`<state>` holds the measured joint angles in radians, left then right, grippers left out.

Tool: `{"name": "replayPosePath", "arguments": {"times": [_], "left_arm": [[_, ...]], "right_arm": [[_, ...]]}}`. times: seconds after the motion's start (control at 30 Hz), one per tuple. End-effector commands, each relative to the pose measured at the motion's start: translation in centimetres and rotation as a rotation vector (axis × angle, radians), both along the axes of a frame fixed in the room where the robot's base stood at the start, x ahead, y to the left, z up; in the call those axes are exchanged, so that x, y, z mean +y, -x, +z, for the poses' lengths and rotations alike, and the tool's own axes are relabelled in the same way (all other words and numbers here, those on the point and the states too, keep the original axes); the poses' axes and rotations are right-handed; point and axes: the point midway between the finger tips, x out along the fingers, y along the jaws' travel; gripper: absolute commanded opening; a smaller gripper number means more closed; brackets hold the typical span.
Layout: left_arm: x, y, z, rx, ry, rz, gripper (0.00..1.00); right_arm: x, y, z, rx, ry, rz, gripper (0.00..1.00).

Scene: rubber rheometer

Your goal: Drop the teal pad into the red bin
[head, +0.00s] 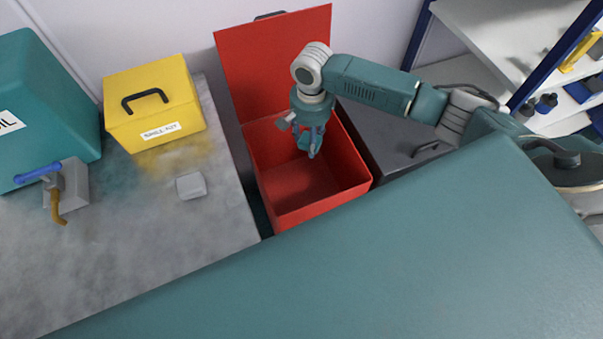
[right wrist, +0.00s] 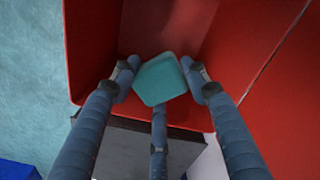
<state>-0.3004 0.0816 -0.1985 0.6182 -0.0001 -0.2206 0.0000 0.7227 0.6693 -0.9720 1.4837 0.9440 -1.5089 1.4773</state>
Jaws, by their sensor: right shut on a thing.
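The red bin (head: 325,203) stands with its lid (head: 248,75) open at the back. My right gripper (head: 312,148) points down over the bin's opening. In the right wrist view, the teal pad (right wrist: 160,80) sits between the fingertips of my right gripper (right wrist: 163,76), which is shut on it. The red bin's wall (right wrist: 90,50) shows beyond the pad there. In the head view I cannot make out the pad; the fingers seem to hide it. My left gripper is not in view.
A grey bench (head: 130,260) to the left holds a yellow box (head: 155,95) with a black handle, a small light grey block (head: 191,186) and a teal machine (head: 40,110). A grey cabinet (head: 385,130) stands right of the bin. Shelves (head: 480,40) are at the upper right.

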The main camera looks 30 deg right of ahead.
Motion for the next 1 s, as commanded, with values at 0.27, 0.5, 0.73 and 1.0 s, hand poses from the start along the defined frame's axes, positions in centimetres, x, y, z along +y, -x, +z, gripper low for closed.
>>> {"name": "replayPosePath", "arguments": {"times": [0.27,0.5,0.73,1.0], "left_arm": [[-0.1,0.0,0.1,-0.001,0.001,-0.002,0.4],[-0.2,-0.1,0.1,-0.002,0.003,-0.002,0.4],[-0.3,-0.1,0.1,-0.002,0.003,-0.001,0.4],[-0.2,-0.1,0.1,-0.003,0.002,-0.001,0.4]], "right_arm": [[0.0,0.0,0.1,0.0,0.0,0.0,0.67],[0.0,0.0,0.1,0.0,0.0,0.0,0.67],[0.0,-0.1,1.9,-0.002,-0.002,0.0,0.67],[0.1,-0.1,7.6,-0.004,-0.002,0.001,0.67]]}}
